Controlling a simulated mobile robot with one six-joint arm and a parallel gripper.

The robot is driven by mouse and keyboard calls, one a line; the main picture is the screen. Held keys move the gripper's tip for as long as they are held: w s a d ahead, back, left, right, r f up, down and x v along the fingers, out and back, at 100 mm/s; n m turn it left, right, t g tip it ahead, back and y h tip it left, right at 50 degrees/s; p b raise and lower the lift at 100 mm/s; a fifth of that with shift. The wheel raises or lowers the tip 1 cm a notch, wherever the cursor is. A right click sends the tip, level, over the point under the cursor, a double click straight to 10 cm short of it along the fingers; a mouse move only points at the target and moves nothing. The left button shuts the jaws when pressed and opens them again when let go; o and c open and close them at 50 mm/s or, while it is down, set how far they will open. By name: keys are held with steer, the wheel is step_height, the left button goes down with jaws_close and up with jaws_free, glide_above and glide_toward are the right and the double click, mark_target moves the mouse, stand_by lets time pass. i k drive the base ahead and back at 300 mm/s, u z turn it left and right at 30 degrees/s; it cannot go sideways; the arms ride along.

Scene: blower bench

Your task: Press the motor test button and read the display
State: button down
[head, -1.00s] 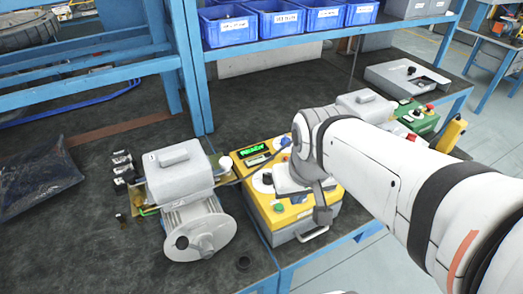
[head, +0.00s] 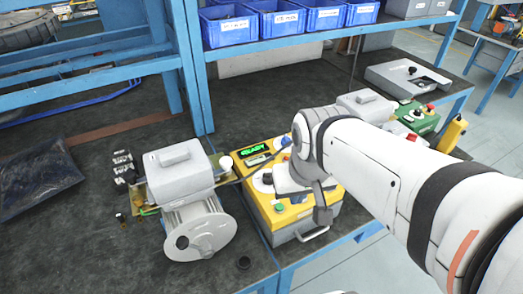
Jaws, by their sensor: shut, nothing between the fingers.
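The yellow test box (head: 250,194) stands at the front of the bench. Its small display (head: 251,147) shows green characters, too small and blurred to read surely. The panel bears a green button (head: 279,208), a black knob (head: 267,178) and a blue part (head: 286,141). I cannot read which control is the motor test button. My gripper (head: 322,212) is shut and empty, pointing down over the right side of the box. My wrist hides part of the panel, and I cannot tell whether the fingertips touch anything.
A grey blower unit (head: 178,175) with a round light disc stands left of the box, with a cable between them. A dark bag (head: 38,180) lies far left. A green box (head: 417,117) is behind my arm. Blue bins (head: 228,26) line the shelf above.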

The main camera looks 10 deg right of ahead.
mark_target(279, 207)
steer(key=u, duration=0.05)
steer(key=k, duration=0.5)
steer(key=z, duration=1.55)
steer(key=k, duration=1.1)
steer(key=u, duration=1.25)
steer(key=i, duration=1)
steer(key=u, duration=0.05)
